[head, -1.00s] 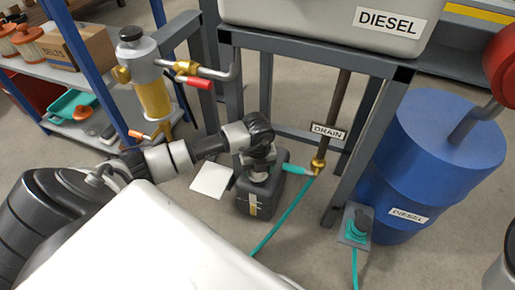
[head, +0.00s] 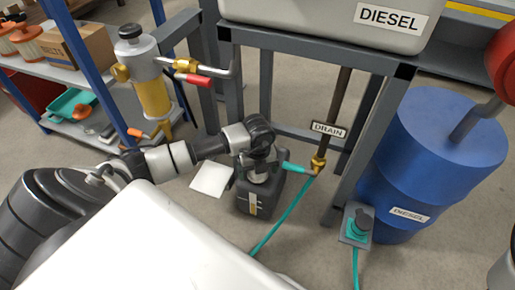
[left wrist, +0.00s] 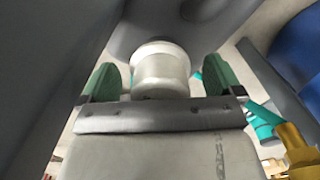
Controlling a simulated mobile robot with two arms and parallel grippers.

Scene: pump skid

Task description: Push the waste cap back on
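A dark grey waste can (head: 246,205) stands on the floor below the drain. My left gripper (head: 258,166) points down over its top. In the left wrist view, a pale grey cylinder (left wrist: 160,72), seemingly the waste cap, lies between the green finger pads of this gripper (left wrist: 163,84). A gap shows on each side of it, so the gripper looks open around it. The can's dark body shows behind the cylinder. I cannot tell whether the cap is fully seated. My right gripper is not in view.
The brass drain valve (head: 318,163) with its teal handle and hose (head: 283,222) is close right of the can. Grey frame legs (head: 364,140) and a blue diesel drum (head: 425,165) stand further right. A white sheet (head: 211,179) lies on the floor left of the can.

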